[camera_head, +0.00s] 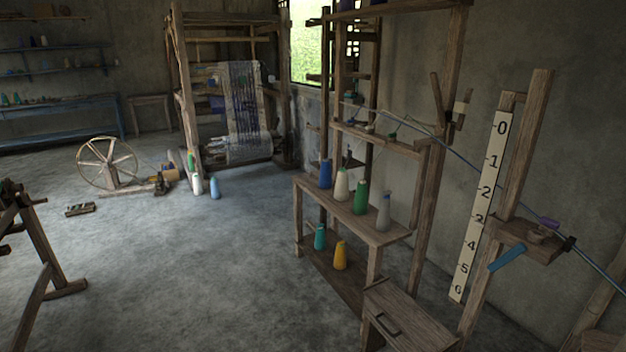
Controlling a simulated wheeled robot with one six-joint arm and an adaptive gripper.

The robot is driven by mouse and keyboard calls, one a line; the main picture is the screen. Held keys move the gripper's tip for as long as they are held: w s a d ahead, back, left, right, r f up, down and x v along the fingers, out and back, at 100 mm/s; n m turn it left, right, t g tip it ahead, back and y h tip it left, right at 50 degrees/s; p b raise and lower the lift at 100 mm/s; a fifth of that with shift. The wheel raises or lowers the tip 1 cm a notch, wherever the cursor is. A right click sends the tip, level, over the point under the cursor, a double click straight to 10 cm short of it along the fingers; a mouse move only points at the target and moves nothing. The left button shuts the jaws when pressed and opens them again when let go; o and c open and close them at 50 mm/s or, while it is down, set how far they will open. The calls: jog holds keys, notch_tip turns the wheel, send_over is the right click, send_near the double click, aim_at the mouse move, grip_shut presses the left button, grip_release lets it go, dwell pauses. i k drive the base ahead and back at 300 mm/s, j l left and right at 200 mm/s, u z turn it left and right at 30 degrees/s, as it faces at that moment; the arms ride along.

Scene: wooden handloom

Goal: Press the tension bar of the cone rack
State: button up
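The wooden cone rack (384,238) stands right of the middle, with blue, cream, green and grey cones on its shelf and a teal and a yellow cone lower down. A thin blue-grey rod (466,160) slopes from the rack's upper part down to the right edge, passing in front of a numbered scale. A short blue bar (507,257) sticks out by a small wooden ledge on the right post. I cannot tell for sure which of these is the tension bar. My gripper is not in view.
A white scale (481,205) marked 0 to 6 leans along the right post. A wooden box with a handle (408,322) stands at the rack's front. A loom (240,110) and a spinning wheel (107,163) stand behind. The grey floor (220,270) left of the rack is clear.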

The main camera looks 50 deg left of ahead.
aim_at(433, 76)
jog(key=u, duration=1.45)
jog(key=i+l, duration=0.1)
jog(key=l, duration=0.7)
jog(key=i+l, duration=0.15)
jog(key=l, duration=0.25)
jog(key=l+z, duration=0.1)
jog(key=l, duration=0.3)
jog(key=i, duration=0.05)
